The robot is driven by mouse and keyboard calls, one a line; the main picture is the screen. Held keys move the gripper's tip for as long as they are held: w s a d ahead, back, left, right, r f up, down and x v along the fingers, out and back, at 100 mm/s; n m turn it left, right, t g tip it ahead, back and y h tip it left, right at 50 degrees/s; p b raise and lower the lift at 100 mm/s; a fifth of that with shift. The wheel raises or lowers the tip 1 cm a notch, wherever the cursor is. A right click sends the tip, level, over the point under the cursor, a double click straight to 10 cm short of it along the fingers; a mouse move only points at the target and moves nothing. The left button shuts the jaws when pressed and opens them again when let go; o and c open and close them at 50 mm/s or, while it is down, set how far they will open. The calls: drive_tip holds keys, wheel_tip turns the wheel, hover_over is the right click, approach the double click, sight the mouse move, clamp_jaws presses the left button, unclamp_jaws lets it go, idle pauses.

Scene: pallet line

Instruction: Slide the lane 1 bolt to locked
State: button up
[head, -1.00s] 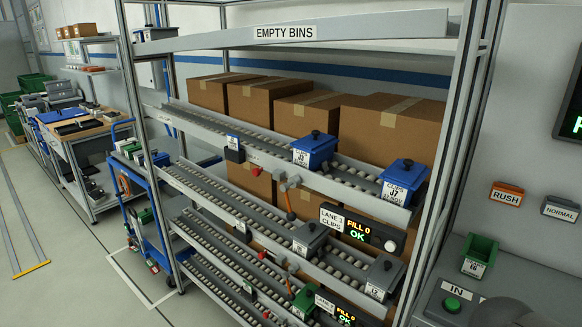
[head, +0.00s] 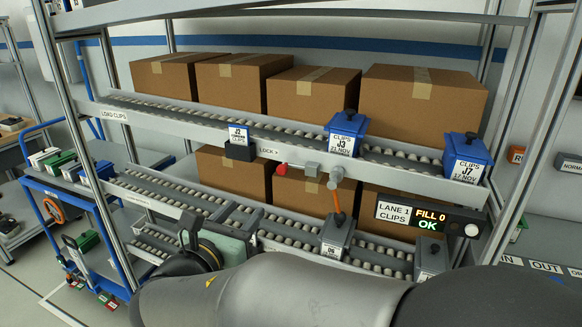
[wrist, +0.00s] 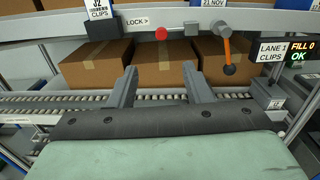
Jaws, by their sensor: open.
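The lane 1 bolt has a red knob (head: 282,169) on the rail front below the upper lane, just right of the "LOCK >" label (head: 268,151). A short rod runs right from the knob to a grey block (head: 311,170). In the wrist view, the red knob (wrist: 161,34) is ahead of and above my open fingers. My gripper (wrist: 159,70) is empty and apart from the bolt. In the head view, my gripper (head: 240,213) is below and left of the knob, in front of the lower roller lane.
An orange-handled lever (head: 338,203) hangs right of the bolt. A black holder (head: 239,152) is on its left. Blue bins (head: 346,137) stand on the upper lane. The lane 1 display (head: 429,216) reads FILL 0 OK. Cardboard boxes (head: 236,177) stand behind.

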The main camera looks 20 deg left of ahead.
sight(280, 171)
drive_tip(key=w+p, duration=0.1)
drive_tip(key=w, duration=0.4)
drive_tip(key=w+d+p, duration=0.1)
drive_tip(key=w, duration=0.5)
drive_tip(key=w+d+p, duration=0.1)
drive_tip(key=w, duration=0.4)
drive_tip(key=shift+w, duration=0.15)
